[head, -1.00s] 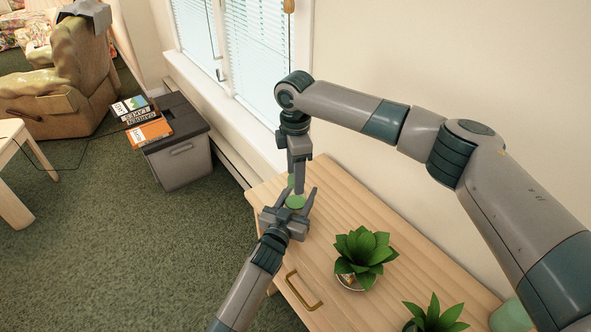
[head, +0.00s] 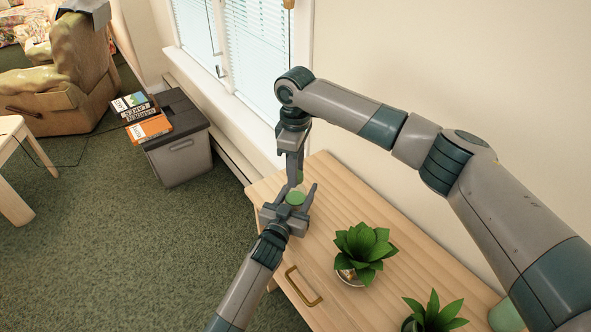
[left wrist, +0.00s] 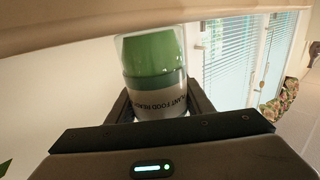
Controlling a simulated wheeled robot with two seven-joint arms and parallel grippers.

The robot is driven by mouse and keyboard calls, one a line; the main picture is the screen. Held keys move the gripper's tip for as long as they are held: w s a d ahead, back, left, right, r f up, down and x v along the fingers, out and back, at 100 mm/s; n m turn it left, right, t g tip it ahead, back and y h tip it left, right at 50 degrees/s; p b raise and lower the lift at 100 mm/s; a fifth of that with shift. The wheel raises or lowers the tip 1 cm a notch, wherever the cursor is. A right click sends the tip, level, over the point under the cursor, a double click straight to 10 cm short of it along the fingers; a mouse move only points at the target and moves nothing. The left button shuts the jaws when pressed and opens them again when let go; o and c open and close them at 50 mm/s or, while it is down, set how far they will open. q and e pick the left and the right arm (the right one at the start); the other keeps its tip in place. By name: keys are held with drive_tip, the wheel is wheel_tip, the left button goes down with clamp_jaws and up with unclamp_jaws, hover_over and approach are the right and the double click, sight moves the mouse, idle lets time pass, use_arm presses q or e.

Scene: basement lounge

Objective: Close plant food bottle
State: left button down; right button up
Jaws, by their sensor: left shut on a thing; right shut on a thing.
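The plant food bottle (head: 295,199) shows in the head view as a green round top between the fingers of my left gripper (head: 298,190). In the left wrist view the bottle (left wrist: 152,62) is clear with green inside, and its label reads upside down. My left gripper is shut on it. My right gripper (head: 296,181) points down just above the bottle and is shut on a small green piece (head: 299,176), which looks like the cap and is mostly hidden by the fingers. Whether the cap touches the bottle I cannot tell.
Both grippers are over the far end of a wooden cabinet (head: 345,212). A potted plant (head: 362,250) and a second plant (head: 434,315) stand on it, with a green container (head: 506,316) beside them. A window (head: 245,45) and wall are behind. A grey bin (head: 183,160) stands on the carpet.

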drive_tip(key=m, duration=0.2)
drive_tip(key=shift+m, duration=0.3)
drive_tip(key=o, duration=1.3)
drive_tip(key=shift+c, duration=0.2)
wheel_tip(320, 180, up, 12)
use_arm(q)
drive_tip(key=c, duration=0.8)
unclamp_jaws()
drive_tip(key=shift+s, duration=0.1)
